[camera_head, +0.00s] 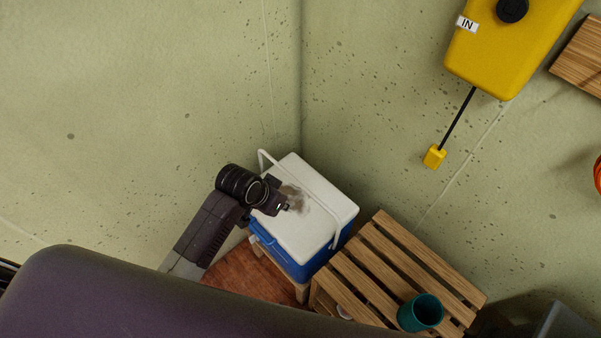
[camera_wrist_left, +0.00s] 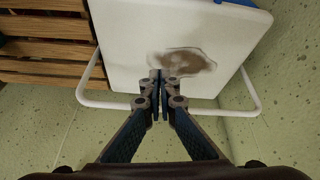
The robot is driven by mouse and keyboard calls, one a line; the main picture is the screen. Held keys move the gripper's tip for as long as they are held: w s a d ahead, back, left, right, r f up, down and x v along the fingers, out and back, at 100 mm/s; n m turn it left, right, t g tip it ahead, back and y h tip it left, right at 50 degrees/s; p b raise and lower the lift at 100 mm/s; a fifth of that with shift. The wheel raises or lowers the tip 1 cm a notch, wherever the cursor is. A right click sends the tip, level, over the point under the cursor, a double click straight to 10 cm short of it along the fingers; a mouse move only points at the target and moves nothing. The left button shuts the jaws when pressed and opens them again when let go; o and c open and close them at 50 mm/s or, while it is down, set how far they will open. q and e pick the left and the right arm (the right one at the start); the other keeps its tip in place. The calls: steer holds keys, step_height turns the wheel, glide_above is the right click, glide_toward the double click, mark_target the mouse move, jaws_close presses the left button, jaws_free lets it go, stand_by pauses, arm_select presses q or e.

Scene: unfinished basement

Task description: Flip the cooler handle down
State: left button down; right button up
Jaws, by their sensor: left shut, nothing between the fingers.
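The cooler has a white lid (camera_head: 310,222) with a brown-grey stain and a blue body (camera_head: 272,247). Its white handle (camera_head: 318,187) appears raised, its long bar crossing over the lid toward the wall side. In the left wrist view the handle (camera_wrist_left: 203,109) runs across behind my fingers, and the lid (camera_wrist_left: 125,45) fills the upper middle. My left gripper (camera_head: 284,207) is over the lid near the stain, shut and empty. In the left wrist view its fingertips (camera_wrist_left: 160,76) are together, overlapping the stain's edge. Contact with the handle or lid cannot be told. My right gripper is not in view.
The cooler sits on a low wooden stand (camera_head: 302,291) in the wall corner. A slatted wooden table (camera_head: 392,258) with a teal cup (camera_head: 421,312) stands close to its right. A yellow box (camera_head: 513,45) hangs on the right wall, with a yellow block (camera_head: 434,157) on a cord.

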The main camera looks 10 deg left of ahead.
arm_select(q)
steer(key=w+d+r+m+h, duration=0.1)
steer(key=w+d+r+m, duration=0.1)
steer(key=w+r, duration=0.6)
step_height(320, 180, up, 2)
steer(key=shift+w+r+t, duration=0.1)
steer(key=shift+w+t, duration=0.1)
steer(key=shift+t, duration=0.2)
step_height(320, 180, down, 9)
steer(key=w+p, duration=0.1)
steer(key=p, duration=0.1)
steer(key=shift+d+f, duration=0.2)
steer(key=shift+d, duration=0.1)
